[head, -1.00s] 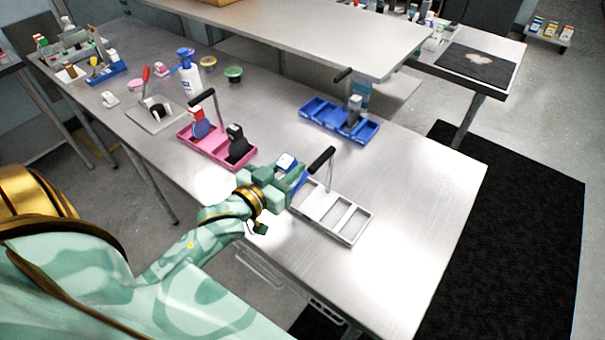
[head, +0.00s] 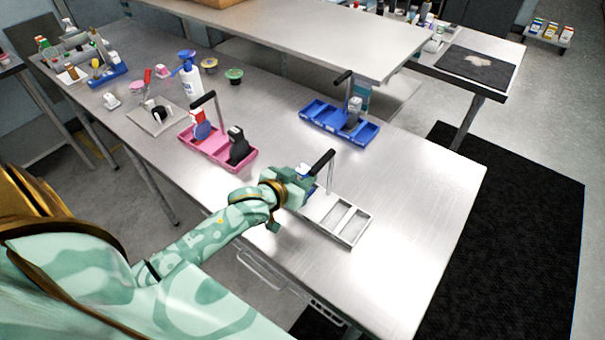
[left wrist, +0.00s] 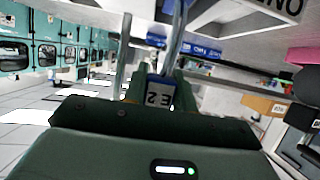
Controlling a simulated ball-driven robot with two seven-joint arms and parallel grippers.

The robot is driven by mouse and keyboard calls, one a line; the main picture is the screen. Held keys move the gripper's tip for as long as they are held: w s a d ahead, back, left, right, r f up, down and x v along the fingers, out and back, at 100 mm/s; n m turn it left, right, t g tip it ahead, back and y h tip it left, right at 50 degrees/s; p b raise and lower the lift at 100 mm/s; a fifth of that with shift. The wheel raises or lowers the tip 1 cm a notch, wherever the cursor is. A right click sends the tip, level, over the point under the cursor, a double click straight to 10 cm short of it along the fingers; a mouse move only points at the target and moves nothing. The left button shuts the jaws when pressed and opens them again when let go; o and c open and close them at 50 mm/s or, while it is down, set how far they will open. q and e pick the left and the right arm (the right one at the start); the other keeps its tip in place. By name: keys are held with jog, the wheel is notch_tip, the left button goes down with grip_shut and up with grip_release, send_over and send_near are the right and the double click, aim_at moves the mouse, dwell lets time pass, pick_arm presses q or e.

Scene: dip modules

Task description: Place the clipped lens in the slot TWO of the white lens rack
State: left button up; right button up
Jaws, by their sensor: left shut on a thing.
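My left gripper (head: 302,183) is shut on the clipped lens, over the left end of the white lens rack (head: 352,240). The clip's pale top (head: 303,169) shows above the fingers, and only a sliver of blue lens shows beside them. In the left wrist view the clip's label (left wrist: 160,96) shows dark characters between the fingers. The rack has a tall handle with a black grip (head: 322,161). Its middle and right slots look empty; its left end is largely hidden by my gripper. I cannot tell whether the lens touches the rack. My right gripper is not in view.
A pink rack (head: 218,156) holding a red-and-blue clipped lens and a black one stands to the left. A blue rack (head: 318,124) with a grey clipped piece stands behind. A pump bottle (head: 190,80) is farther back. Bare table lies right of the white rack.

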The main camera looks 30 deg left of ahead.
pick_arm(q)
jog(key=shift+f, duration=0.15)
jog(key=o, duration=1)
jog(key=shift+s+r, duration=0.1)
jog(key=shift+r, duration=0.1)
jog(key=p+v, duration=0.2)
jog(key=v, duration=0.9)
jog(key=shift+s, duration=0.4)
jog(key=shift+r, duration=0.1)
